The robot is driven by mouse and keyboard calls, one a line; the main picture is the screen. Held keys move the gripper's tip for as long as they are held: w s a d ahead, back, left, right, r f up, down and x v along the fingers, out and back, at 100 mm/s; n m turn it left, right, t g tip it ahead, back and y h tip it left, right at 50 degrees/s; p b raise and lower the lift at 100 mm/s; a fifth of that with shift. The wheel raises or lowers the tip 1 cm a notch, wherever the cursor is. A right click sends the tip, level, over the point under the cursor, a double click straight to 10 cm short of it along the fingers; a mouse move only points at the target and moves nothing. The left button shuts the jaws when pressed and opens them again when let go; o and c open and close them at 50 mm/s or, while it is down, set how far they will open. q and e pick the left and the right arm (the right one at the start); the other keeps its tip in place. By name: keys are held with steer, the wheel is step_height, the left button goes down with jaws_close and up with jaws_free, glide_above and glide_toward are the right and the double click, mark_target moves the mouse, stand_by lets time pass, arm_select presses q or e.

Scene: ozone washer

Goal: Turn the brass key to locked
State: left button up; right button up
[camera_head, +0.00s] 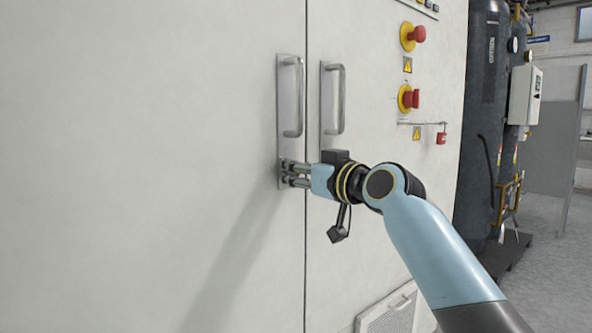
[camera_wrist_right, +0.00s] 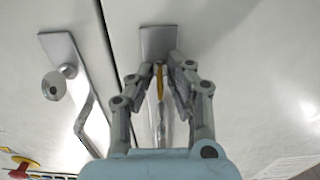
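A small brass key (camera_wrist_right: 160,80) shows yellow between the fingers of my right gripper (camera_wrist_right: 161,74) in the right wrist view. It stands at the lower end of the metal handle plate (camera_wrist_right: 158,36) on the left cabinet door. My right gripper (camera_head: 289,174) reaches this plate (camera_head: 284,90) from the right in the head view. Its two fingers are apart, one on each side of the key, with a narrow gap visible. I cannot tell whether a fingertip touches the key. The fingers hide the key in the head view. My left gripper is in neither view.
The right door has its own handle (camera_head: 340,100), close beside my right gripper. Emergency-stop knob (camera_head: 417,34), red switch (camera_head: 411,98) and red padlock (camera_head: 441,138) are at the upper right. Dark gas cylinders (camera_head: 482,120) stand right of the cabinet. The left door's face is clear.

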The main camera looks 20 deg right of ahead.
steer(key=shift+o, duration=0.7)
steer(key=v, duration=1.2)
